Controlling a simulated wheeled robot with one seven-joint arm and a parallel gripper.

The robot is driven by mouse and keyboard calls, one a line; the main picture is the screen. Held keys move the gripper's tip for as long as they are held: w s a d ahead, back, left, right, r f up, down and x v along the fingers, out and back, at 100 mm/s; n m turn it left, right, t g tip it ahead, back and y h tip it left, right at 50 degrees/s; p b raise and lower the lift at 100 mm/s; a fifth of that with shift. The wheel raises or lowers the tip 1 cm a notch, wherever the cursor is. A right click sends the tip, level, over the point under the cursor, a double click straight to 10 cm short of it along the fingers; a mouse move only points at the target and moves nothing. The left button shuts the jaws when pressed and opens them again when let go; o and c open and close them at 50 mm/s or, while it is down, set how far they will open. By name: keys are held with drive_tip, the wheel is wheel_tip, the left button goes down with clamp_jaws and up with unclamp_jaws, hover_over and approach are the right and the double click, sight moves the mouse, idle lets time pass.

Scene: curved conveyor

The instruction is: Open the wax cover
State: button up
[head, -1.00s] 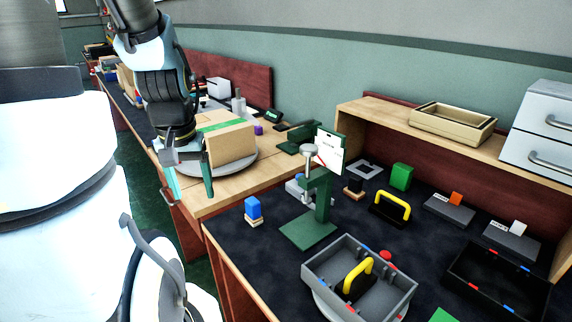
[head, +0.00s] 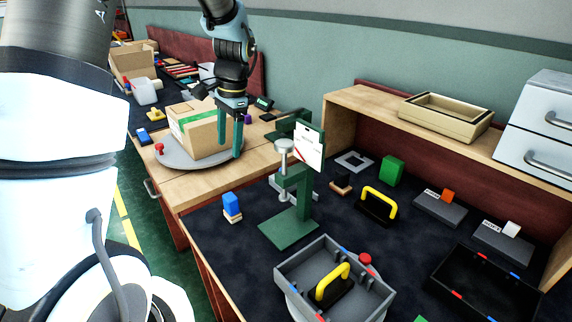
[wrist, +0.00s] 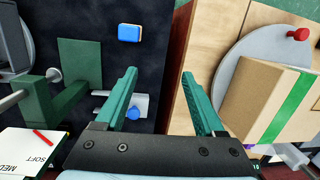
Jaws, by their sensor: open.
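I cannot tell which thing is the wax cover; no part in view is plainly marked as one. My gripper (head: 230,150) is open and empty, pointing down in front of the right side of a cardboard box. In the wrist view, its two teal fingers (wrist: 159,75) stand apart with nothing between them. A green stand (head: 290,228) with a grey round-topped post and a white card (head: 309,147) is on the dark bench, right of my gripper. The card also shows in the wrist view (wrist: 30,155), reading "SOFT" and part of another word.
The cardboard box (head: 196,130) with green tape sits on a grey turntable (head: 165,158) with a red knob. A blue block (head: 231,201) stands near the bench edge. A grey tray (head: 372,307) holds a yellow-handled tool (head: 335,283). A black tray (head: 500,307) lies at right.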

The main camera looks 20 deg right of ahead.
drive_tip(key=s+d+f+m+t+y, duration=0.1)
drive_tip(key=d+f+m+t+y, duration=0.1)
drive_tip(key=d+m, duration=1.25)
drive_tip(key=f+n, duration=0.1)
drive_tip(key=f, duration=0.2)
drive_tip(key=w+d+f+n+p, duration=0.1)
drive_tip(key=f+n, duration=0.1)
drive_tip(key=f, duration=0.1)
drive_tip(key=f+n+p, duration=0.1)
drive_tip(key=f, duration=0.3)
drive_tip(key=shift+w+d+n, duration=0.15)
drive_tip(key=shift+w+n, duration=0.2)
drive_tip(key=shift+r, duration=0.1)
clamp_jaws()
drive_tip(key=shift+p, duration=0.3)
